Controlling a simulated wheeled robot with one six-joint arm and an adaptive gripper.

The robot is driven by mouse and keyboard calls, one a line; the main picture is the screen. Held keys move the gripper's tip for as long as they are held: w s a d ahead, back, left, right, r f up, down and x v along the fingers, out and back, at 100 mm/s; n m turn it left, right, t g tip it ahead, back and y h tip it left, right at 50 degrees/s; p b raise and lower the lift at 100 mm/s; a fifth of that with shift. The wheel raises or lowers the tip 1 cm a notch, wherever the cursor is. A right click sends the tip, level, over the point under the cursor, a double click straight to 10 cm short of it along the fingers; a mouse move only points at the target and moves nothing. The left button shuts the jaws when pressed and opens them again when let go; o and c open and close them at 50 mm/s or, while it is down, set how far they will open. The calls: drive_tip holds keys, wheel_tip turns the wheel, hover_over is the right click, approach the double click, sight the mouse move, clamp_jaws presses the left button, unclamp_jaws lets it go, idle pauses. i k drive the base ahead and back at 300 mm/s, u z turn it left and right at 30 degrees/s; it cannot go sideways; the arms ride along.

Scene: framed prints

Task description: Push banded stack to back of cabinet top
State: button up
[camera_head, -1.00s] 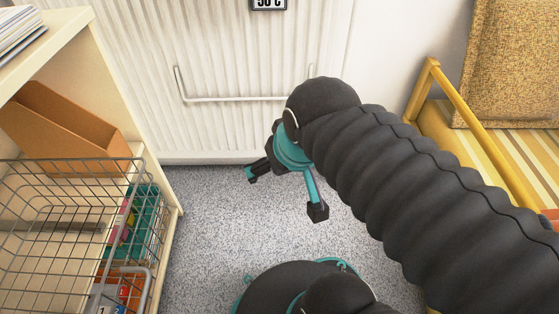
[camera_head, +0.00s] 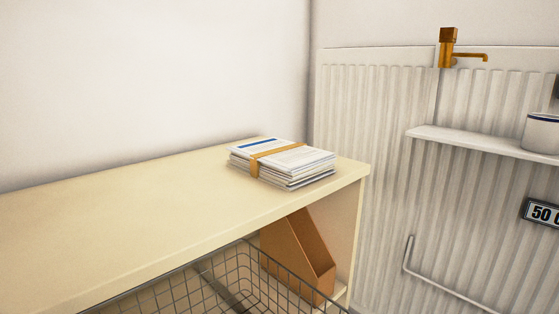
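The banded stack (camera_head: 282,163) is a pile of white papers with an orange-brown band around it. It lies flat on the cream cabinet top (camera_head: 130,220), near its right end. Bare top shows between the stack and the front edge. The stack's far corner appears close to the back edge by the wall; the exact gap is hard to tell. My gripper is outside the current view.
A brown file holder (camera_head: 297,258) and a wire basket (camera_head: 235,285) are below the top. A white shelf (camera_head: 470,141) with a white cup (camera_head: 541,133) is on the ribbed panel at right, under a brass tap (camera_head: 450,50). The top's left part is clear.

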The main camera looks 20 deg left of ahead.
sight(288, 166)
drive_tip(key=z, duration=0.85)
drive_tip(key=i, duration=0.65)
drive_tip(key=u, duration=2.5)
